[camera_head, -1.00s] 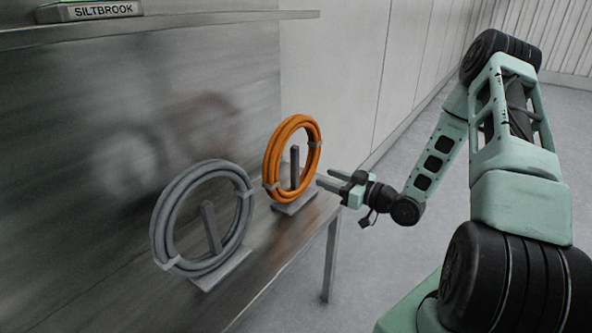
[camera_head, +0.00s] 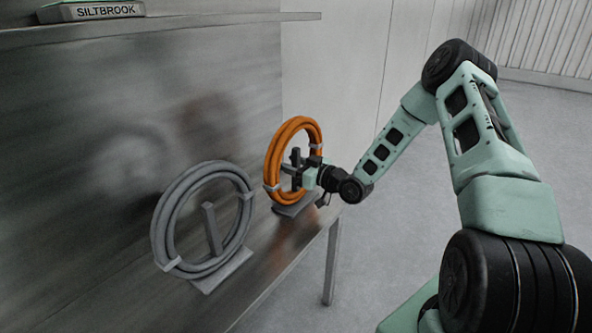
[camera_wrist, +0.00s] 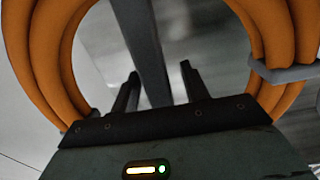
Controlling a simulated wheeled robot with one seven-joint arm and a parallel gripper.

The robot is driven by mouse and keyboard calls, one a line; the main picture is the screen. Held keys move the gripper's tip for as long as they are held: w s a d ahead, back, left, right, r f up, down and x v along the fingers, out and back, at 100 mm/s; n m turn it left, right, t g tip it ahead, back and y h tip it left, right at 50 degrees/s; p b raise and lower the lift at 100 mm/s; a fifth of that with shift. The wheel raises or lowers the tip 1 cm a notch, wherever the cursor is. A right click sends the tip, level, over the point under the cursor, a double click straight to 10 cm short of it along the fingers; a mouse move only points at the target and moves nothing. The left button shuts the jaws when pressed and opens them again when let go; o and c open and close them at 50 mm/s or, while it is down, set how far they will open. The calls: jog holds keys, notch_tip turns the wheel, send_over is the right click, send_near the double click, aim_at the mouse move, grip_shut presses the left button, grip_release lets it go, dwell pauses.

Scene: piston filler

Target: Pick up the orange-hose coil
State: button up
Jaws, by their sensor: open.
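The orange-hose coil (camera_head: 276,150) stands upright on a small grey stand (camera_head: 297,207) on the steel bench. My gripper (camera_head: 292,168) is at the coil, in front of its lower right part and overlapping it in the head view. In the wrist view the coil (camera_wrist: 48,60) curves round both sides of the picture, and the open fingers (camera_wrist: 158,88) point into its ring. The stand's grey post (camera_wrist: 143,45) shows between the fingers. No hose lies between the fingertips in the wrist view. Part of the coil's right side is hidden behind my gripper.
A grey hose coil (camera_head: 165,222) stands on a like stand at the left on the bench (camera_head: 262,270). A shelf (camera_head: 215,20) with a SILTBROOK sign (camera_head: 100,11) runs above. The floor to the right (camera_head: 390,270) is clear.

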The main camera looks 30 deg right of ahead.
jog(key=shift+w, duration=0.15)
grip_shut()
jog(key=shift+a+r, duration=0.1)
